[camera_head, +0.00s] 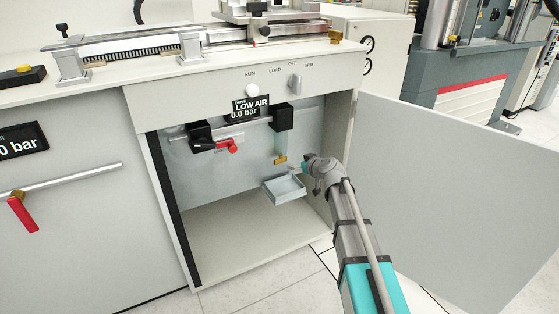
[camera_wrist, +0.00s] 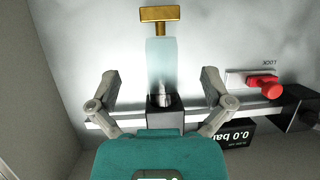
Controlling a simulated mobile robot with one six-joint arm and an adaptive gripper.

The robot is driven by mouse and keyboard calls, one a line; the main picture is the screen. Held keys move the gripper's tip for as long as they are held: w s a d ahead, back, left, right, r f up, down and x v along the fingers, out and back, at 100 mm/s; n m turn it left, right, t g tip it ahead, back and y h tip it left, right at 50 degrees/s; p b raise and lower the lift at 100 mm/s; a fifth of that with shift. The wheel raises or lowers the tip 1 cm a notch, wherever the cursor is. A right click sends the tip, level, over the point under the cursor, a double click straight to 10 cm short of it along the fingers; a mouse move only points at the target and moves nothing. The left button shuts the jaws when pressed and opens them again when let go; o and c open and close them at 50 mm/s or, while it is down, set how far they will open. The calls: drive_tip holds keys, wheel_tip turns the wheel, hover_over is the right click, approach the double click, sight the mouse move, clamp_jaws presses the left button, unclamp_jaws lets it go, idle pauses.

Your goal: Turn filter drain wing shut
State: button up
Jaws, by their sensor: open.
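The brass filter drain wing (camera_head: 281,160) sits at the bottom of a pale, clear filter bowl (camera_head: 281,143) inside the open cabinet. The bowl hangs under a black filter head (camera_head: 282,117). In the wrist view, the wing (camera_wrist: 159,15) is a brass T with its bar crosswise at the top edge. My gripper (camera_head: 299,168) is beside the wing, to its right in the head view. In the wrist view my gripper (camera_wrist: 159,73) is open, its fingers apart on either side of the bowl's outline. The wing lies beyond the fingertips and nothing is held.
A shallow grey tray (camera_head: 284,191) is below the wing, close to my gripper. The open cabinet door (camera_head: 440,190) stands to the right of my arm. The cabinet floor (camera_head: 235,240) is clear.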

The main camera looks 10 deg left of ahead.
sight(281, 159)
drive_tip(key=b+x, duration=0.5)
drive_tip(key=x, duration=0.8)
drive_tip(key=shift+f, duration=0.15)
drive_tip(key=shift+a, duration=0.1)
drive_tip(key=c, duration=0.9)
drive_tip(key=shift+o, duration=0.2)
drive_tip(key=shift+m+h, duration=0.4)
drive_tip(key=shift+h, duration=0.1)
drive_tip(key=o, duration=0.9)
drive_tip(key=shift+c, duration=0.2)
